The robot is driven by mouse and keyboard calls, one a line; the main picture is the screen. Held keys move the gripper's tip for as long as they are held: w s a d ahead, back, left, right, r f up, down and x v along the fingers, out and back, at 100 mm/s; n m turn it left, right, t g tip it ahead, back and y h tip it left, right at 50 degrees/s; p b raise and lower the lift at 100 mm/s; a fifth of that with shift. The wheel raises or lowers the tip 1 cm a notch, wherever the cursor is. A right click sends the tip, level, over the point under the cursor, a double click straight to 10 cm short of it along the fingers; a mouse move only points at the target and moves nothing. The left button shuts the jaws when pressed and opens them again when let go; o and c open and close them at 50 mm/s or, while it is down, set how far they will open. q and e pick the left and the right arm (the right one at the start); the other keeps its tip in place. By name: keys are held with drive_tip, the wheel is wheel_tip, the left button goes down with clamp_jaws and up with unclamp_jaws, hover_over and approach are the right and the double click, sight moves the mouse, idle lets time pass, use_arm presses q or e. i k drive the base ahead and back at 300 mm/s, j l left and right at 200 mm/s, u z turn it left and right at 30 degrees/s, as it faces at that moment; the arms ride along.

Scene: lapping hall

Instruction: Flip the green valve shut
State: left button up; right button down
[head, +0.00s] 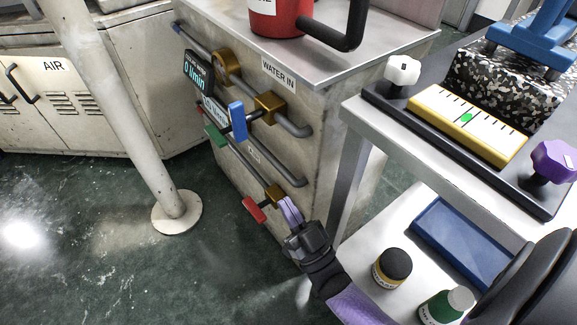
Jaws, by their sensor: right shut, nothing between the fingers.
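The green valve handle (215,137) is a short flat lever on the front of the grey cabinet, at the left end of the lowest pipe. It slants roughly along that pipe; its valve body is mostly hidden. My right gripper (287,208) is shut and empty, with its purple fingers close to the brass valve body (274,194) at the lower right end of that pipe. A red lever (254,209) sits just left of the fingers; I cannot tell whether they touch the valve. The green handle is up and left, well apart from the gripper. My left gripper is out of view.
A blue lever (237,120) on a brass valve (269,107) and a flow display (198,75) stick out above. A white post (130,110) stands left. A white cart (372,124) with bottles and a blue tray (462,245) stands right. Floor left of the gripper is clear.

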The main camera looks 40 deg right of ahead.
sight(218, 136)
drive_tip(key=k+j, duration=0.7)
drive_tip(key=k, duration=0.2)
